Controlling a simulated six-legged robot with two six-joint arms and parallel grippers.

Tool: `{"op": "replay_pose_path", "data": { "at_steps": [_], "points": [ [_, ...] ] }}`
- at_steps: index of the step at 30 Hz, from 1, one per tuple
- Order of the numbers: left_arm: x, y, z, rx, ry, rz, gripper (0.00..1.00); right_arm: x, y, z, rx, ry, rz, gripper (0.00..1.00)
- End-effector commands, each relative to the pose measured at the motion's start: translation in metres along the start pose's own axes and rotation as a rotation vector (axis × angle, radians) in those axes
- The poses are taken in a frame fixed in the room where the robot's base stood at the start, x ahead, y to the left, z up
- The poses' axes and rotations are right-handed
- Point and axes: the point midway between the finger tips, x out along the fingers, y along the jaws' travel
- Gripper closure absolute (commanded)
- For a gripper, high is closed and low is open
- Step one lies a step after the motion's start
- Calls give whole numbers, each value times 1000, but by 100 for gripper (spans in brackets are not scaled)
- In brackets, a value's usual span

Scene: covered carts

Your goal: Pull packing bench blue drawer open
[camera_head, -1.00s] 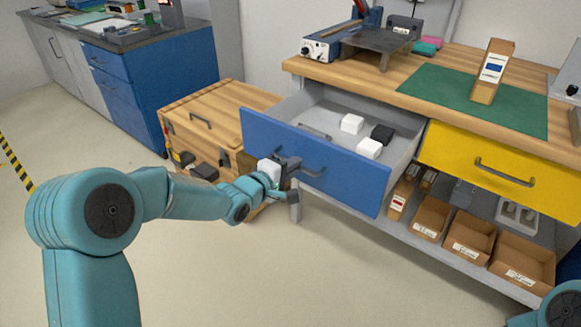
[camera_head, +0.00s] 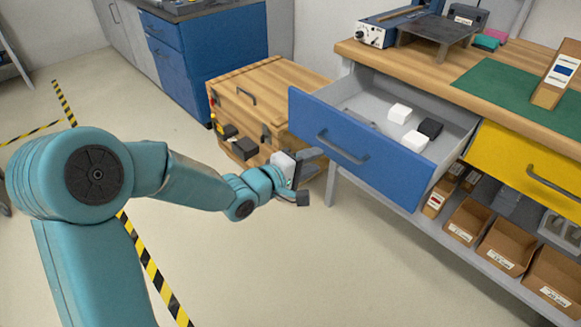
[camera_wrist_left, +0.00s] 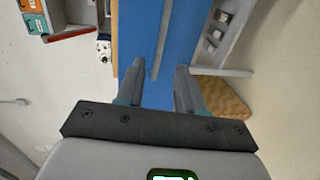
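The packing bench's blue drawer (camera_head: 385,165) stands pulled out, with its inside showing. Its grey bar handle (camera_head: 342,150) is on the front face. My left gripper (camera_head: 308,176) is open and empty, in front of and left of the handle, apart from it in the head view. In the left wrist view the two fingers (camera_wrist_left: 160,75) are spread, with the blue drawer front (camera_wrist_left: 138,30) beyond them and the grey handle (camera_wrist_left: 156,52) showing between them. My right gripper is not in view.
Two white boxes (camera_head: 399,113) and a black one (camera_head: 430,128) lie in the drawer. A closed yellow drawer (camera_head: 520,165) is to its right, above cardboard bins (camera_head: 467,220). A wooden crate (camera_head: 270,85) stands behind my left gripper. The floor in front is clear.

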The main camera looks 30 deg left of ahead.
Motion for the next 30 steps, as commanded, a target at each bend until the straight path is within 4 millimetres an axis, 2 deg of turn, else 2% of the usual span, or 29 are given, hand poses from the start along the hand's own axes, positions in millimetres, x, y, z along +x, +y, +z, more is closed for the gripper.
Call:
{"op": "replay_pose_path", "data": {
  "at_steps": [1,3,6,10,15,30],
  "points": [
    [-14,2,-1,0,3,-1,63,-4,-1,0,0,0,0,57],
    [-31,2,-1,1,3,0,63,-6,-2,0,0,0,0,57],
    [-50,2,0,0,2,0,63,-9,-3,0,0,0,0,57],
    [-66,1,-1,-1,2,-1,63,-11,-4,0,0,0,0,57],
    [-73,0,0,1,-1,0,63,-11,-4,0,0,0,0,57],
    [-70,-2,4,-2,-10,-4,63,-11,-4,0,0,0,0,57]
  ]
}}
